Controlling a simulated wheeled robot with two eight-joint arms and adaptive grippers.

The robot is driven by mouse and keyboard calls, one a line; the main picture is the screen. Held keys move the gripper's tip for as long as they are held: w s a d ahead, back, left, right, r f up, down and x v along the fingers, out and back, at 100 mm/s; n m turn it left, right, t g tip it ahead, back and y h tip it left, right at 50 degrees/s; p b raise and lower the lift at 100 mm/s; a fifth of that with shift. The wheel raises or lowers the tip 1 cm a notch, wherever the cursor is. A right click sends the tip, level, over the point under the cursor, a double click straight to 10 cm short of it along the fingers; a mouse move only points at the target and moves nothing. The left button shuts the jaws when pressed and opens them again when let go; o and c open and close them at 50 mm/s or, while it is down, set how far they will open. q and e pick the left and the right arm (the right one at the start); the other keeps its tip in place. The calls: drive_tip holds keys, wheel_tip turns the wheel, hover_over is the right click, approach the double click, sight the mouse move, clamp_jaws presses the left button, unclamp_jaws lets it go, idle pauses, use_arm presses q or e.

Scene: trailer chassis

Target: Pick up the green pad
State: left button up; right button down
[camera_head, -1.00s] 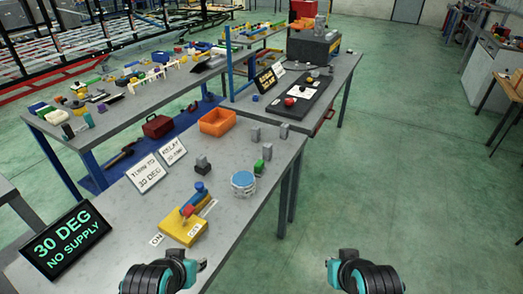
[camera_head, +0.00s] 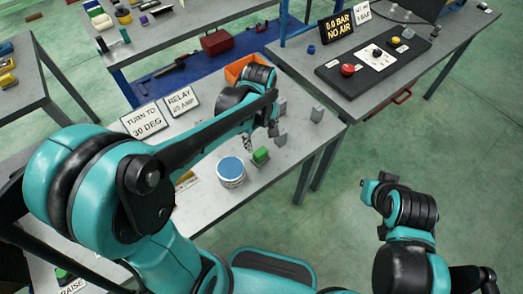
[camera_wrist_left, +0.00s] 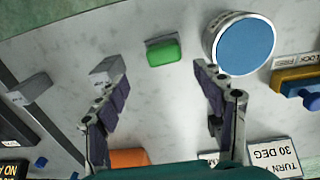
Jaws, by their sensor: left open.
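The green pad (camera_head: 261,154) sits against a small grey block on the grey workbench, beside a round tin with a blue top (camera_head: 231,170). In the left wrist view the green pad (camera_wrist_left: 164,53) lies ahead of the fingertips, roughly midway between them. My left gripper (camera_head: 261,138) is open and empty above the bench, close to the pad. Its two fingers also show spread in the left wrist view (camera_wrist_left: 157,72). My right gripper (camera_head: 370,184) is over the floor right of the bench; its fingers are too small to read.
Grey blocks (camera_head: 317,114) stand near the pad; one (camera_wrist_left: 106,70) is by the left finger in the wrist view. An orange bin (camera_head: 236,70) is behind. Signs (camera_head: 144,120) stand at the left. A bench with a black control panel (camera_head: 372,62) is at the back right.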

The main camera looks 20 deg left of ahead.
sight(260, 152)
use_arm(q)
drive_tip(key=shift+w+d+f, duration=0.1)
drive_tip(key=shift+w+f, duration=0.1)
drive_tip(key=shift+f+n, duration=0.3)
drive_tip(key=f+b, duration=0.1)
drive_tip(key=f, duration=0.1)
drive_tip(key=f+b, duration=0.1)
drive_tip(key=f, duration=0.1)
drive_tip(key=s+f+b, duration=0.1)
drive_tip(key=f, duration=0.1)
drive_tip(key=shift+f, duration=0.7)
drive_tip(key=c, duration=1.3)
